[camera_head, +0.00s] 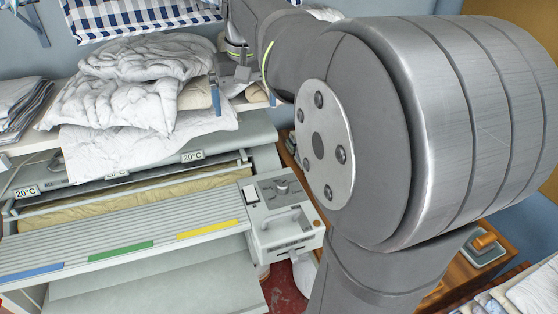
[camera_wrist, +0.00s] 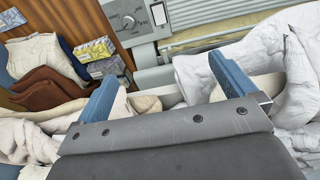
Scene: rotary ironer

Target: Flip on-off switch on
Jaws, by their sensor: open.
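The rotary ironer (camera_head: 130,245) stands at the lower left in the head view. Whether the switch is on or off is too small to tell. My gripper (camera_wrist: 163,70) is open and empty, its blue fingers wide apart. In the head view my gripper (camera_head: 241,95) is behind the control box, above the folded cloth.
A pile of white bedding (camera_head: 130,85) lies on the shelf behind the ironer. In the wrist view, white cloth (camera_wrist: 295,75) lies beside the right finger. Folded cloths and small boxes (camera_wrist: 97,58) are at the left. A wooden table (camera_head: 490,262) stands at the right.

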